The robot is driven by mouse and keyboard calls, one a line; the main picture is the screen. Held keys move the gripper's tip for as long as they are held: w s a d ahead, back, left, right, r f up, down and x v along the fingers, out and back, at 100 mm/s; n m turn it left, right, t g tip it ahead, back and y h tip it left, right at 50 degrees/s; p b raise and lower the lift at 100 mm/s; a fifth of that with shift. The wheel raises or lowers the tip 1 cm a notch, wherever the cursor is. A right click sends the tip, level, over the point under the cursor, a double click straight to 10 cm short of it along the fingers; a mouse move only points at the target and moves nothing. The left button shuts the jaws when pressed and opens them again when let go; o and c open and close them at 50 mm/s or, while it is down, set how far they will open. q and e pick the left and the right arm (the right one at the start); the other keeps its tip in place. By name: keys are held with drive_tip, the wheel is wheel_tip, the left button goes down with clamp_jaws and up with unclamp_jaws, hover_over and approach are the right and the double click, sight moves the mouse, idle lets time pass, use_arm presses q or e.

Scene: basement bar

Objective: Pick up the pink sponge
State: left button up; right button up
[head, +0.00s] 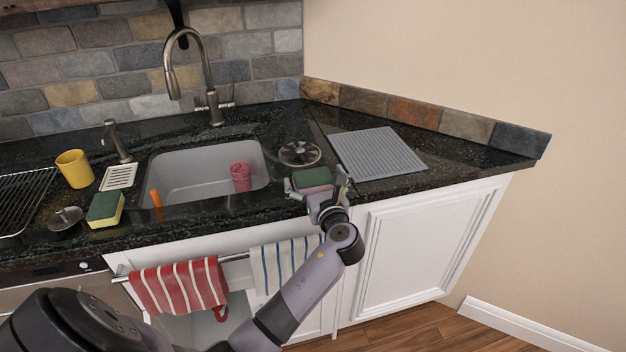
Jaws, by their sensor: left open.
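A sponge with a dark green top (311,177) lies on the black counter near its front edge, right of the sink. Its lower side is mostly hidden, so I cannot tell whether its body is pink. My left gripper (318,183) is open at this sponge, with one finger at its left and one at its right. I cannot tell if they touch it. A small pink object (240,177), shaped like a cup, stands in the sink. My right gripper is not in view.
The sink (195,170) holds an orange item (156,198). A grey ribbed mat (378,153) and a round dark strainer (300,153) lie behind my gripper. A yellow-green sponge (105,209) and yellow cup (75,168) stand left. Towels (180,287) hang below.

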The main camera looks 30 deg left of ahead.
use_arm(q)
drive_tip(key=shift+w+a, duration=0.3)
drive_tip(key=shift+s, duration=0.1)
drive_tip(key=shift+c, duration=0.2)
drive_tip(key=c, duration=0.7)
